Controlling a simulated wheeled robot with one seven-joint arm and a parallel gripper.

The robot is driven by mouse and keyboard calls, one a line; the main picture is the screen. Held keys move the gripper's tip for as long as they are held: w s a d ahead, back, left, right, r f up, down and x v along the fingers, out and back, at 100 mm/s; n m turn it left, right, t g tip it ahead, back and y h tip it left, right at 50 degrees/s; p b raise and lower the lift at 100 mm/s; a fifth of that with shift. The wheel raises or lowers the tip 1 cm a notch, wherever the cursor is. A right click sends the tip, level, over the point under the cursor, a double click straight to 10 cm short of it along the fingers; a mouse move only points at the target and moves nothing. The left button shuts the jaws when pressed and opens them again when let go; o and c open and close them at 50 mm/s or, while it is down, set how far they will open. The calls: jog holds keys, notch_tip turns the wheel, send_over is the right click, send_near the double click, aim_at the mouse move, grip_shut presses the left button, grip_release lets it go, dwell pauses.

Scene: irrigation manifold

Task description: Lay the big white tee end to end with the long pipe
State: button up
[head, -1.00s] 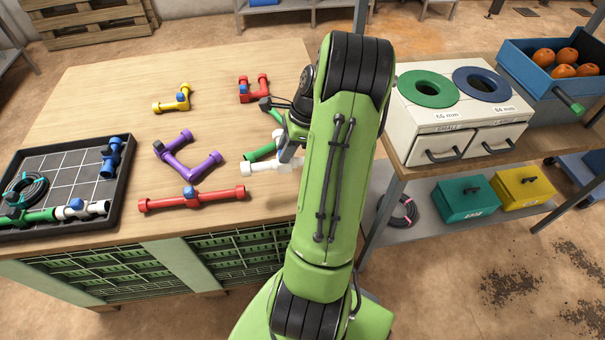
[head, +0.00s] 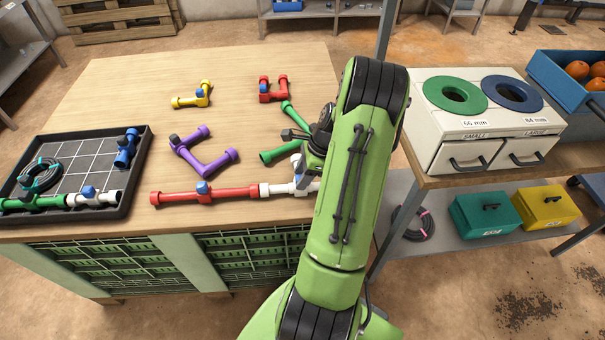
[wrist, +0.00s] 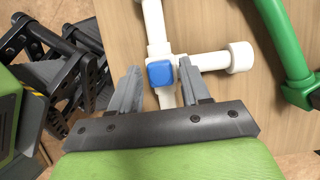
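The big white tee (head: 278,189) lies on the bench in line with the long red pipe (head: 230,192), its left end against the pipe's right end; I cannot tell if a thin gap is left. In the wrist view the tee (wrist: 210,61) has a blue block on its joint and a side branch pointing right. My gripper (wrist: 160,75) has one finger on each side of the tee near the block, with bench showing between fingers and tee, so it looks open. In the head view my arm hides the fingers and the tee's right end.
A green pipe (head: 289,115) lies just behind the tee and a purple angled piece (head: 209,165) behind the red pipe. Yellow (head: 195,97) and red (head: 274,92) pieces lie farther back. A black tray (head: 128,182) holds fittings at left. A white two-hole box (head: 433,133) stands right.

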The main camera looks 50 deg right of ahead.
jog(key=shift+o, duration=0.5)
jog(key=shift+r, duration=0.15)
jog(key=p+v, duration=0.4)
jog(key=v, duration=0.8)
jog(key=w+a+r+n+g, duration=0.1)
jog(key=w+a+r+n, duration=0.35)
jog(key=a+r, duration=0.2)
jog(key=w+a+r+n+h, duration=0.1)
jog(key=a+r+n, duration=0.25)
jog(key=a, duration=0.25)
jog(key=a+r+n+h, duration=0.2)
jog(key=a+n, duration=0.3)
jog(key=a, duration=0.1)
jog(key=s+a+r+n+t, duration=0.3)
jog(key=s+a+n, duration=0.7)
jog(key=a+n, duration=0.4)
jog(key=shift+s+a+r+n, duration=0.4)
jog(key=shift+a+r, duration=0.15)
notch_tip(320, 180, up, 3)
jog(key=p, duration=0.3)
jog(key=shift+r, duration=0.2)
